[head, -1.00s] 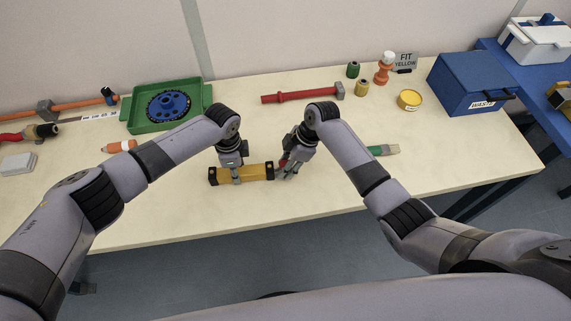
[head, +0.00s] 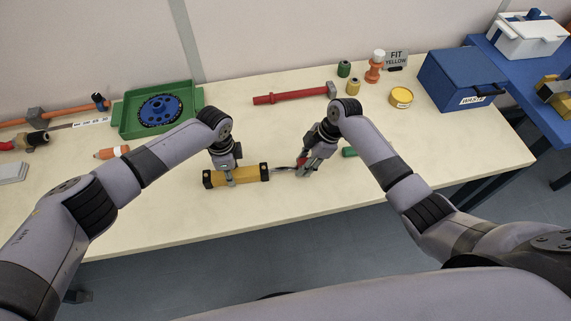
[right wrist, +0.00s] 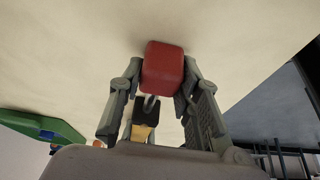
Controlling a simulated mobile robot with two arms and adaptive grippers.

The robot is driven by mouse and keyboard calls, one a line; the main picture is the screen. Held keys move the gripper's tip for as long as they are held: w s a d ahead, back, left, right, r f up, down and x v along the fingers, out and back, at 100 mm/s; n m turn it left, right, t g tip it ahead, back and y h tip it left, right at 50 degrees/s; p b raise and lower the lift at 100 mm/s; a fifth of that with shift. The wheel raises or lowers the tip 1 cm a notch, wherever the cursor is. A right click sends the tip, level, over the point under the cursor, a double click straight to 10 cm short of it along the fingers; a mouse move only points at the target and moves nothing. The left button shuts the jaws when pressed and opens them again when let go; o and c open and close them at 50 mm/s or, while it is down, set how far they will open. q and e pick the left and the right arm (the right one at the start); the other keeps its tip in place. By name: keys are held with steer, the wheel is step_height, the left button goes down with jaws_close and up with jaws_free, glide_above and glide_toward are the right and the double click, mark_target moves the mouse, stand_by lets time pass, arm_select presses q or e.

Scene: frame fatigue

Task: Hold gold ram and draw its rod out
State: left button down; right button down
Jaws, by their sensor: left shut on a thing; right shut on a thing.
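The gold ram (head: 250,174), with black ends, lies lengthwise near the table's front edge. My left gripper (head: 230,180) is shut on its body, left of the middle. The ram's thin grey rod (head: 283,168) shows between its right end and my right gripper (head: 302,172). My right gripper is shut on the rod's red end block (head: 302,160). In the right wrist view the red block (right wrist: 163,70) sits between the fingers. The rod (right wrist: 150,103) and the ram's black end (right wrist: 144,110) show behind it.
A green item (head: 350,152) lies partly hidden behind my right arm. A blue waste bin (head: 460,75) stands at right. The table (head: 390,150) is clear right of the green item.

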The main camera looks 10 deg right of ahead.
arm_select(q)
steer(key=shift+a+f, duration=0.15)
steer(key=shift+a, duration=0.05)
arm_select(e)
steer(key=shift+d, duration=1.2)
steer(key=c, duration=1.2)
jaws_free()
steer(key=shift+o, duration=0.2)
steer(key=v, duration=1.2)
steer(key=shift+a, duration=0.1)
arm_select(q)
steer(key=c, duration=1.1)
jaws_free()
steer(key=shift+d, duration=0.1)
